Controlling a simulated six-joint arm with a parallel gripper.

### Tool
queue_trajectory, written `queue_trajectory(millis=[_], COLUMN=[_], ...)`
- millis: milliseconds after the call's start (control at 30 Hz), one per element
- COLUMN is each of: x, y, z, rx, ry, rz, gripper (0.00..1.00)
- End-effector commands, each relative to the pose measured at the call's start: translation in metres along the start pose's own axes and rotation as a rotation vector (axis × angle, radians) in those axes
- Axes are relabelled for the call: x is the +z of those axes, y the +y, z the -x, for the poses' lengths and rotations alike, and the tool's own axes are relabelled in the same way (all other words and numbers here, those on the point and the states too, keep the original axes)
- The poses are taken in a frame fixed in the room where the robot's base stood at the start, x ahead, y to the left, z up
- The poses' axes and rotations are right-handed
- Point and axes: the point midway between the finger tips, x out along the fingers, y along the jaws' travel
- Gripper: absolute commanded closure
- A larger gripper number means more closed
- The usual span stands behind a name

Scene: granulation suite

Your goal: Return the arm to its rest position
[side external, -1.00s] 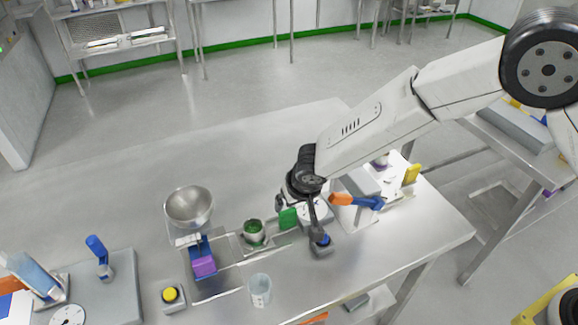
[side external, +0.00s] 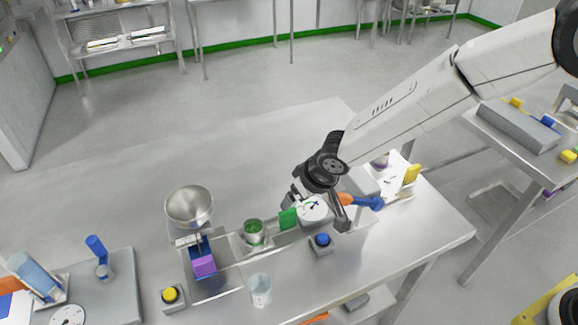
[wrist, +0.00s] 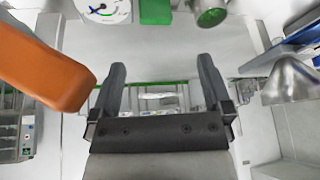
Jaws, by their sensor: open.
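My gripper (side external: 318,208) hangs above the right part of the steel bench (side external: 430,228), over the white dial (side external: 315,211) and behind the blue button box (side external: 322,244). In the wrist view my gripper (wrist: 162,88) has its two dark fingers spread apart with nothing between them. An orange-handled thing with a blue end (side external: 366,202) lies just right of the gripper; a large orange shape (wrist: 40,70) fills the left of the wrist view.
A steel bowl (side external: 190,205), a cup with green contents (side external: 254,232), a green block (side external: 288,218), a purple block (side external: 204,265), a clear beaker (side external: 260,290) and a yellow button box (side external: 171,296) stand left of the gripper. The bench's back left is clear.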

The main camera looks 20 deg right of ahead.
Motion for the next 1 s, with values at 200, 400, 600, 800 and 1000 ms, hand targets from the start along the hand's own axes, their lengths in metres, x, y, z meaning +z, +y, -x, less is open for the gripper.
queue_trajectory(millis=[200, 400, 600, 800, 1000], x=[0.011, 0.025, 0.041, 0.076, 0.128], y=[0.019, 0.040, 0.065, 0.112, 0.160], z=[0.039, 0.069, 0.092, 0.111, 0.134], rx=[-0.054, -0.066, -0.043, 0.020, 0.084], ry=[0.076, 0.152, 0.197, 0.110, -0.039], rz=[-0.027, -0.072, -0.110, -0.147, -0.195], gripper=[0.00, 0.00, 0.00, 0.00, 0.00])
